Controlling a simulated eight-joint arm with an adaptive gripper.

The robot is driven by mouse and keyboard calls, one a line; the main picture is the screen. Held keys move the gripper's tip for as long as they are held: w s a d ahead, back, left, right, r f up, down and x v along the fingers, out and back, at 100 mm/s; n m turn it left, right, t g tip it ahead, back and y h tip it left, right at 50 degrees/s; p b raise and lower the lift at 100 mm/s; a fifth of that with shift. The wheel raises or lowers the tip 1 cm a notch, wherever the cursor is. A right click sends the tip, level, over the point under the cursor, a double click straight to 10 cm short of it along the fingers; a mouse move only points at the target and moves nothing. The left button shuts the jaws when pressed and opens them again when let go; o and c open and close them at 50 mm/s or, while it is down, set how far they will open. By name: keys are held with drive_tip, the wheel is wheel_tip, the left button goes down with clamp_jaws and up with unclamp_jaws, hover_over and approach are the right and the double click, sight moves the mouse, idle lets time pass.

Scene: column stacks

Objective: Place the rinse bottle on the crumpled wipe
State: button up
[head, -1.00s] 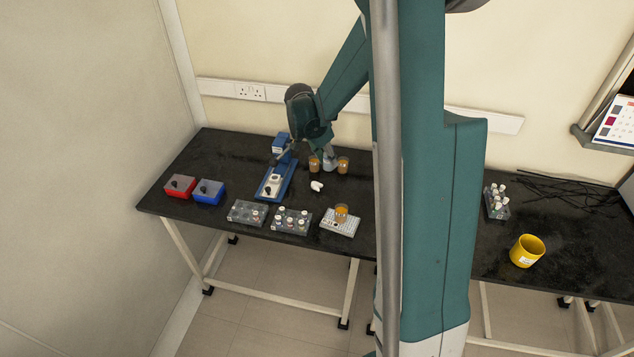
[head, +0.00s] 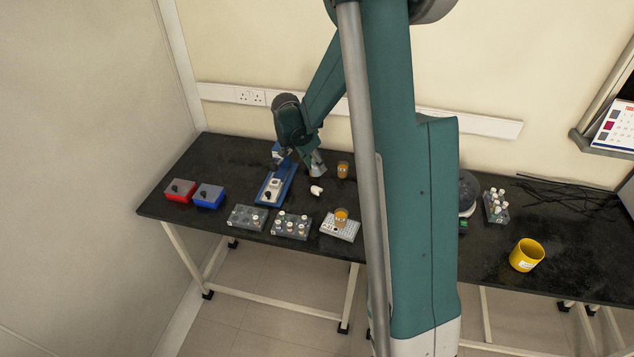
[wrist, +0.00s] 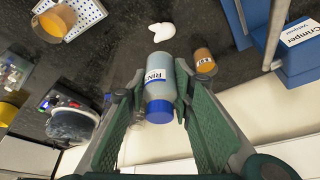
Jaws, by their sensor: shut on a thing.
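My gripper (wrist: 152,108) is shut on the rinse bottle (wrist: 160,78), which has a pale body, a blue cap and a label partly reading "RIN". In the wrist view the bottle sits between the two green fingers, cap toward me. In the head view my gripper (head: 317,166) is above the back of the bench; bottle and fingers are hard to tell apart there. The crumpled wipe (head: 317,190) is a small white lump on the black bench, just in front of my gripper. It also shows in the wrist view (wrist: 161,33), beyond the bottle's base and apart from it.
An amber jar (head: 343,170) stands right of my gripper. The blue crimper (head: 273,188) is on the left. A white rack (head: 347,230) with an amber container and grey vial racks (head: 290,224) lie in front. Red (head: 180,189) and blue (head: 208,195) boxes stand far left.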

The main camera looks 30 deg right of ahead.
sight(317, 172)
drive_tip(key=shift+f, duration=2)
drive_tip(key=shift+f, duration=0.1)
drive_tip(key=shift+f+b, duration=0.3)
drive_tip(key=shift+f, duration=1.5)
drive_tip(key=shift+f, duration=0.15)
drive_tip(key=o, duration=0.9)
drive_tip(key=shift+r, duration=0.2)
drive_tip(key=p+v, duration=0.1)
drive_tip(key=v, duration=1.1)
